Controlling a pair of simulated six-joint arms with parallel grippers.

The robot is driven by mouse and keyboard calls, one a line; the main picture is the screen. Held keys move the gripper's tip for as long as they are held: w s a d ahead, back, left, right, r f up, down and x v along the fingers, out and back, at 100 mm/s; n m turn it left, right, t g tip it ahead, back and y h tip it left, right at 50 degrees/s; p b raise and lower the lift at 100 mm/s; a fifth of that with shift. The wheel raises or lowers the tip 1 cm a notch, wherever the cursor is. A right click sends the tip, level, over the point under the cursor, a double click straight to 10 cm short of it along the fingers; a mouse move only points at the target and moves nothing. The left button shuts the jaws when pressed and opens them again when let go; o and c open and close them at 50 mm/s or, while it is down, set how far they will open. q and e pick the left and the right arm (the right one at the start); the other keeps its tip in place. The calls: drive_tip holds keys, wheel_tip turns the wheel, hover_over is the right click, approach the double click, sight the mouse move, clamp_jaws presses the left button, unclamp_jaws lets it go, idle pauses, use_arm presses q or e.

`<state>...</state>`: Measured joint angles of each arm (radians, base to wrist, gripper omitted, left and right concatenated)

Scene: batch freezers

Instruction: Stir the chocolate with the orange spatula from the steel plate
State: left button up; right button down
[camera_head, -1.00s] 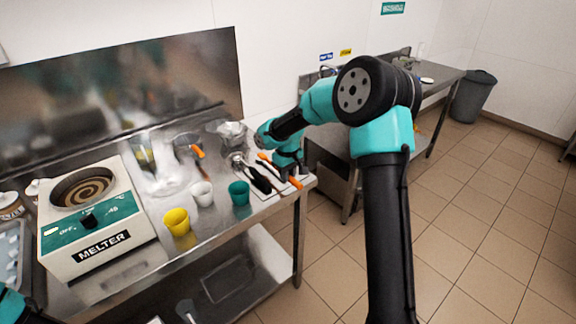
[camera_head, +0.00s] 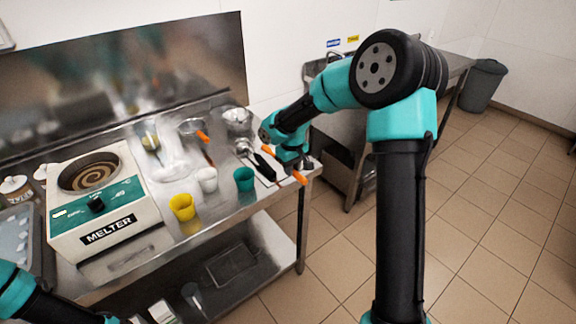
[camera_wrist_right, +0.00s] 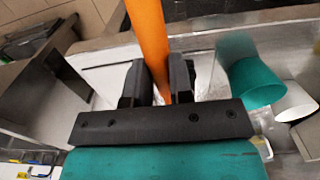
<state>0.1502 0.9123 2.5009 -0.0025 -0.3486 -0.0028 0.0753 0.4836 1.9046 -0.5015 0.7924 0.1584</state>
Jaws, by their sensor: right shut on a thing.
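My right gripper (camera_head: 291,165) is over the right end of the steel table, shut on an orange handle (camera_head: 299,178). In the right wrist view the same handle (camera_wrist_right: 150,45) stands between the two dark jaws (camera_wrist_right: 157,82). The spatula's far end is not clear. Another orange piece (camera_head: 268,151) shows just left of the gripper; I cannot tell if it is the same tool. The chocolate (camera_head: 88,176) is a brown swirl in the round pan of the white and green melter (camera_head: 105,225) at left. My left arm shows at bottom left; its gripper is out of frame.
Yellow (camera_head: 183,207), white (camera_head: 207,180) and teal (camera_head: 244,179) cups stand between the melter and the right gripper. Black-handled tools (camera_head: 264,166) lie beside the gripper. Metal bowls (camera_head: 237,119) and an orange-handled item (camera_head: 203,136) are behind. A metal tray (camera_head: 15,240) is far left.

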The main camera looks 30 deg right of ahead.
drive_tip(key=a+r+m, duration=0.1)
drive_tip(key=a+r, duration=1.4)
drive_tip(key=a, duration=0.1)
drive_tip(key=shift+s+r, duration=0.15)
drive_tip(key=shift+s, duration=0.1)
